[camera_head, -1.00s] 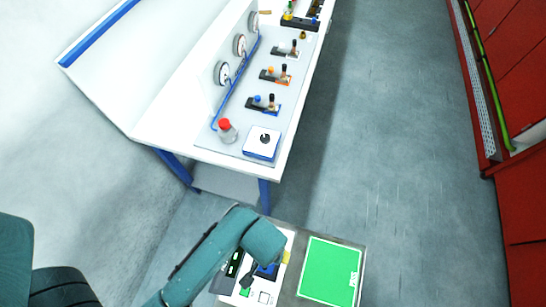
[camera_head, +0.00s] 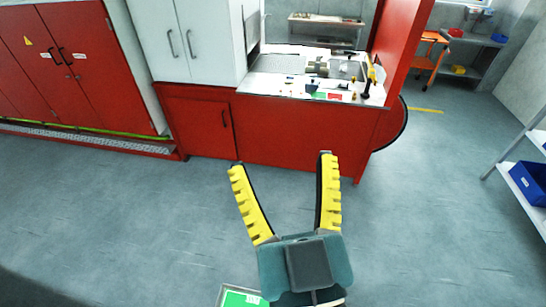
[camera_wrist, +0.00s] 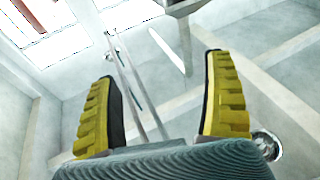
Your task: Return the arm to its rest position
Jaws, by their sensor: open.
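My gripper (camera_head: 281,163) is in the lower middle of the head view, with its two yellow ridged fingers spread wide apart. Nothing is between them. The fingers point away from me toward the red counter, with floor showing between and around them. In the wrist view my gripper (camera_wrist: 158,65) is also open and empty. That view looks up at the pale ceiling, with bright panels at the upper left and rails or beams behind the fingers.
A red counter (camera_head: 290,130) with a white worktop of small items stands ahead. Red cabinets (camera_head: 70,65) line the left. A shelf with a blue bin (camera_head: 530,182) is at the right edge. A green panel (camera_head: 240,299) shows at the bottom. Grey floor (camera_head: 420,220) is clear.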

